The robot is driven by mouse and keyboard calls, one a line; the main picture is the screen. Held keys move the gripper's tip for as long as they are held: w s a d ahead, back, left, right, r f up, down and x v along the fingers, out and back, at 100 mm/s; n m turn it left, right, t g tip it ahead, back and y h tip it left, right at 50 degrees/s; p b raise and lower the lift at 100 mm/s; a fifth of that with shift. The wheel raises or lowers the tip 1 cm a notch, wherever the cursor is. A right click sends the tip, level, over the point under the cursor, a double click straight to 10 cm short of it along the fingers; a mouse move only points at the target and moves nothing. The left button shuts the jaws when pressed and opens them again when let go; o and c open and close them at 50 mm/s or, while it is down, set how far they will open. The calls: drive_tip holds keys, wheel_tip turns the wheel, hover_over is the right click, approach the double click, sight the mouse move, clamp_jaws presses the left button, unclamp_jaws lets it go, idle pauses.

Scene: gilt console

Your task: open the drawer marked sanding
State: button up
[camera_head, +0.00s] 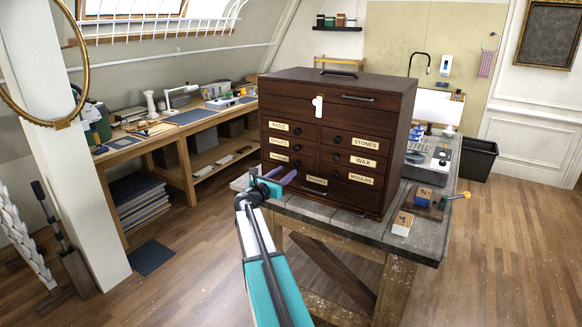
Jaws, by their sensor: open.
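A dark wooden chest of drawers (335,95) stands on a workbench, its drawers seen shut, with pale label plates and round dark knobs. Another small label (316,181) low in the middle is also unclear.
A side bench (150,145) stands at the left. The floor in front is mostly clear.

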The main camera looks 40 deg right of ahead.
sight(296, 165)
drive_tip(key=shift+p+x, duration=1)
drive_tip(key=shift+x, duration=2.35)
